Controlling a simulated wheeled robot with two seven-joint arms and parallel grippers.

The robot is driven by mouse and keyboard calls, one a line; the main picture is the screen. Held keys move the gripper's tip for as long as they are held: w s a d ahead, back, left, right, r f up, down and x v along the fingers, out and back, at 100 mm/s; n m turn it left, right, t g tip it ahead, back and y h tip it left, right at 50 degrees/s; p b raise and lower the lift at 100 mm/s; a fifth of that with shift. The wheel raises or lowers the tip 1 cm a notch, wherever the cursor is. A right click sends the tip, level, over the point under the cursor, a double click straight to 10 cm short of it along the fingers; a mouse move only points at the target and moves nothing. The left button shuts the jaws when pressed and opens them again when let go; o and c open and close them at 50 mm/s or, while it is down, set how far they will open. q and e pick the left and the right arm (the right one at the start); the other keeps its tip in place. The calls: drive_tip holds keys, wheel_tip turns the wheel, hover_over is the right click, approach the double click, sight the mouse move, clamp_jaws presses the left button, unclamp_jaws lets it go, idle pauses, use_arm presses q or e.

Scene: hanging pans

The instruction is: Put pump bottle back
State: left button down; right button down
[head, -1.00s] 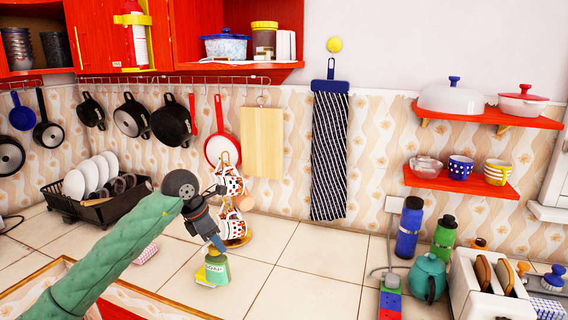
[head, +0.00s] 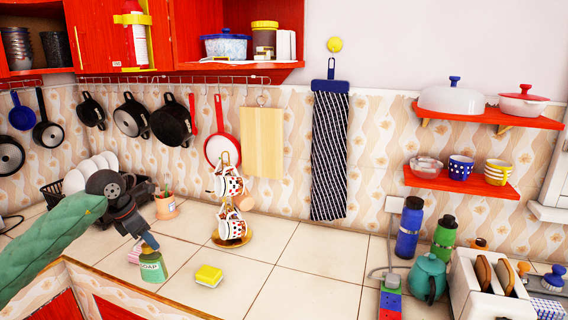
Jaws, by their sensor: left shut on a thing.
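The pump bottle (head: 152,268) is green with a pale label reading SOAP. In the head view it is at the lower left, near the counter's front edge. My left gripper (head: 147,244) comes down from the upper left and is shut on the top of the bottle, hiding its pump. The bottle looks upright; I cannot tell whether its base touches the counter. A pink-and-white striped item (head: 136,252) is just behind and left of it. My right gripper is not in view.
A yellow sponge (head: 208,276) lies right of the bottle. A mug stand (head: 232,239) with spotted mugs and a cup of utensils (head: 166,206) stand behind. A black dish rack (head: 52,193) is at left. The counter's middle (head: 300,270) is clear.

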use_arm(q)
drive_tip(key=shift+s+a+r, duration=0.1)
drive_tip(key=shift+a, duration=0.55)
drive_tip(key=shift+s+a+r, duration=0.1)
drive_tip(key=shift+a, duration=0.5)
drive_tip(key=shift+s+d+f+m+g+h, duration=0.2)
drive_tip(key=shift+d+f+m, duration=0.1)
drive_tip(key=shift+f+m, duration=0.15)
drive_tip(key=shift+s+d+f+m+g+h, duration=0.1)
drive_tip(key=shift+s+d+f+m, duration=0.15)
drive_tip(key=shift+f+m, duration=0.25)
drive_tip(key=shift+s+d+f+m+g+h, duration=0.15)
drive_tip(key=shift+d+f+m, duration=0.15)
drive_tip(key=shift+f+m, duration=0.15)
drive_tip(key=s+d+f+m+g+y, duration=0.2)
drive_tip(key=s+d+f+m+g, duration=0.15)
drive_tip(key=s+f+m, duration=0.5)
drive_tip(key=s+d+f+m+g+y, duration=0.25)
drive_tip(key=s+d+f+m, duration=0.2)
drive_tip(key=f+m, duration=0.7)
drive_tip(key=d+r+m, duration=0.2)
drive_tip(key=d+m, duration=0.1)
drive_tip(key=d, duration=0.6)
drive_tip(key=shift+s+d+m, duration=0.15)
drive_tip(key=shift+m, duration=0.15)
drive_tip(key=shift+g, duration=0.25)
